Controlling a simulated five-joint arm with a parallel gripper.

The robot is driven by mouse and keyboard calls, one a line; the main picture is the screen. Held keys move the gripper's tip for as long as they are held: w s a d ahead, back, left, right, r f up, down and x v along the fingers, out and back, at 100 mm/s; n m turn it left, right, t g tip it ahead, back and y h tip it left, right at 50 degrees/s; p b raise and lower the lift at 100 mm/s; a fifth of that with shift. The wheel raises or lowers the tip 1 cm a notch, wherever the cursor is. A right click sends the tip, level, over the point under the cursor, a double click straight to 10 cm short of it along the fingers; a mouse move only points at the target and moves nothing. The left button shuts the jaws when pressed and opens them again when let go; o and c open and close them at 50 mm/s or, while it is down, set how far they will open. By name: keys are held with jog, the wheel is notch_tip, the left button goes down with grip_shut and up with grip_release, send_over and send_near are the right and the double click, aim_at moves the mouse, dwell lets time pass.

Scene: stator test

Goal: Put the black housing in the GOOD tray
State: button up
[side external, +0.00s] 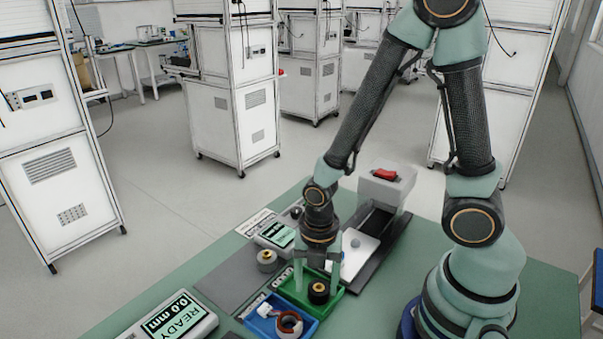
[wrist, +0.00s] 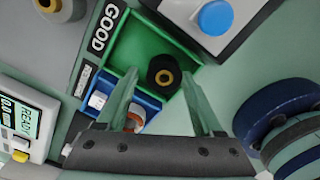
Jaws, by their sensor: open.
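The black housing (side external: 318,293), a short black cylinder with a brass-coloured centre, sits in the green GOOD tray (side external: 338,297). In the wrist view the housing (wrist: 163,70) lies toward the tray's right side, and the tray (wrist: 125,50) has a GOOD label along its left edge. My gripper (side external: 317,282) is at the tray, pointing down, with its fingers apart. In the wrist view the open fingers (wrist: 160,80) reach toward the housing from either side, with gaps visible. I cannot tell their exact height above the tray floor.
A blue tray (side external: 262,325) beside the green one holds a white part and a ring-shaped part (side external: 289,325). A grey round part (side external: 267,260) stands on a grey mat. A READY gauge (side external: 172,318) is at front left.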

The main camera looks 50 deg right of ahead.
jog(key=shift+s+d+f, duration=0.2)
jog(key=shift+s+f, duration=0.1)
jog(key=shift+s, duration=0.1)
notch_tip(320, 180, up, 13)
jog(key=shift+w+a+f, duration=0.15)
jog(key=shift+w+a, duration=0.05)
jog(key=shift+w, duration=0.15)
dwell(0.6)
jog(key=w+d+r+m+t, duration=0.1)
jog(key=r+m, duration=0.4)
jog(key=m, duration=0.7)
jog(key=w+d+r+m+t, duration=0.2)
jog(key=d+r+m+t, duration=0.1)
jog(key=m, duration=0.8)
notch_tip(320, 180, up, 3)
jog(key=shift+w+d+f+m+t, duration=0.2)
jog(key=shift+w+d+m+t, duration=0.15)
jog(key=shift+t, duration=0.45)
